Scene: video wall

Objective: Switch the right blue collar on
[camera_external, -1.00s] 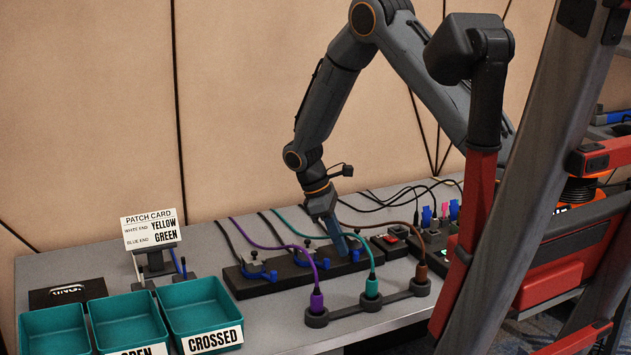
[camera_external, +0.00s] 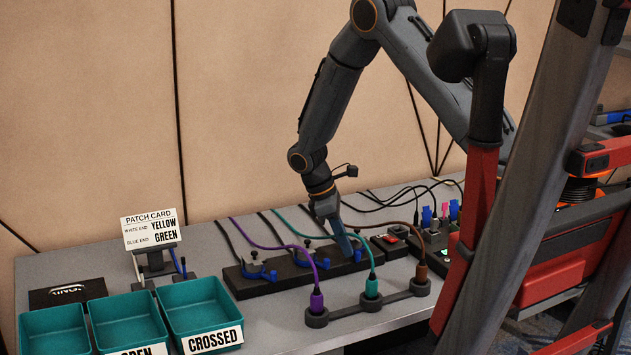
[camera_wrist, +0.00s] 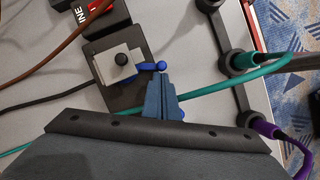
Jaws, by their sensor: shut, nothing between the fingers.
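A black strip (camera_external: 280,284) on the grey table carries blue collars: a left one (camera_external: 262,274), a middle one (camera_external: 303,262) and a right one (camera_external: 358,255). My gripper (camera_external: 346,250) is shut and empty, pointing down beside the right blue collar, on its left in the outside view. Part of the blue behind my fingers is hidden.
A teal cable (camera_external: 345,238) runs close by my fingers to a socket in front. A purple plug (camera_external: 317,300) and a brown plug (camera_external: 421,271) stand either side of it. A red-switch box (camera_external: 391,241) sits to the right. Teal bins (camera_external: 200,306) stand at left.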

